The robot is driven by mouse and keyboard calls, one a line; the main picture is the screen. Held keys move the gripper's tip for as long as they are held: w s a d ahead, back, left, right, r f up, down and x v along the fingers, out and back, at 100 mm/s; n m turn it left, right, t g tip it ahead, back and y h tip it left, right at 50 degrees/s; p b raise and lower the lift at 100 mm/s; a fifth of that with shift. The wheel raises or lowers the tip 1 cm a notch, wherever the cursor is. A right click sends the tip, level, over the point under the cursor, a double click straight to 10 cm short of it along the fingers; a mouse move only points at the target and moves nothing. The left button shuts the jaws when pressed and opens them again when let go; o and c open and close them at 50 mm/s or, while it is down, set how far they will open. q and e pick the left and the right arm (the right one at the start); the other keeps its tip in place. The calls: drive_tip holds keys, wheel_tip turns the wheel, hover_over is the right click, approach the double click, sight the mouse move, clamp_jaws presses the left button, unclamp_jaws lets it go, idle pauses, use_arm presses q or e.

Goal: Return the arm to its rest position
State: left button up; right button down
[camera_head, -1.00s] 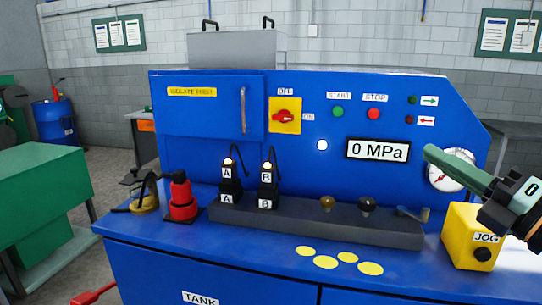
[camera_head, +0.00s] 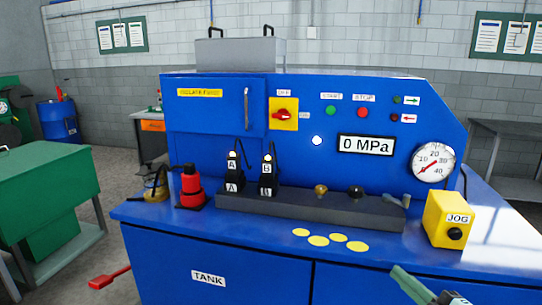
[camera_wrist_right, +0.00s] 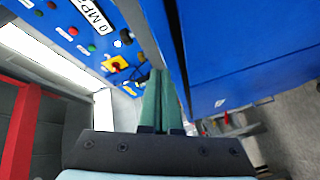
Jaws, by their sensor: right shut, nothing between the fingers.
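My right gripper (camera_head: 408,285) shows at the bottom edge of the head view, right of centre, in front of the blue machine (camera_head: 240,245). Its green fingers are closed together and empty in the right wrist view (camera_wrist_right: 162,100). The fingers appear clear of the machine's controls. Most of the right arm is outside the head view. My left gripper is not in view.
The bench carries a yellow JOG box (camera_head: 448,220), a grey block (camera_head: 320,208) with A and B connectors, a red bottle-shaped object (camera_head: 190,188) and several yellow discs (camera_head: 318,241). A gauge (camera_head: 433,162) is on the panel. A green cabinet (camera_head: 45,170) stands left.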

drive_tip(key=s+a+f+m+g+h, duration=0.1)
drive_tip(key=s+f+m, duration=0.15)
drive_tip(key=f, duration=0.45)
drive_tip(key=s+a+f+m+g+h, duration=0.1)
drive_tip(key=s+f+m, duration=0.15)
drive_tip(key=f, duration=0.35)
drive_tip(key=s+a+f+m+g, duration=0.2)
drive_tip(key=s+f+m, duration=0.3)
drive_tip(key=s+f, duration=0.3)
drive_tip(key=s+a+f+m+g+h+p, duration=0.1)
drive_tip(key=s+a+f+m+g, duration=0.2)
drive_tip(key=s+f, duration=0.6)
drive_tip(key=shift+s+a+f+m, duration=0.2)
drive_tip(key=shift+a+f+m, duration=0.7)
drive_tip(key=shift+a, duration=0.1)
drive_tip(key=shift+w, duration=0.1)
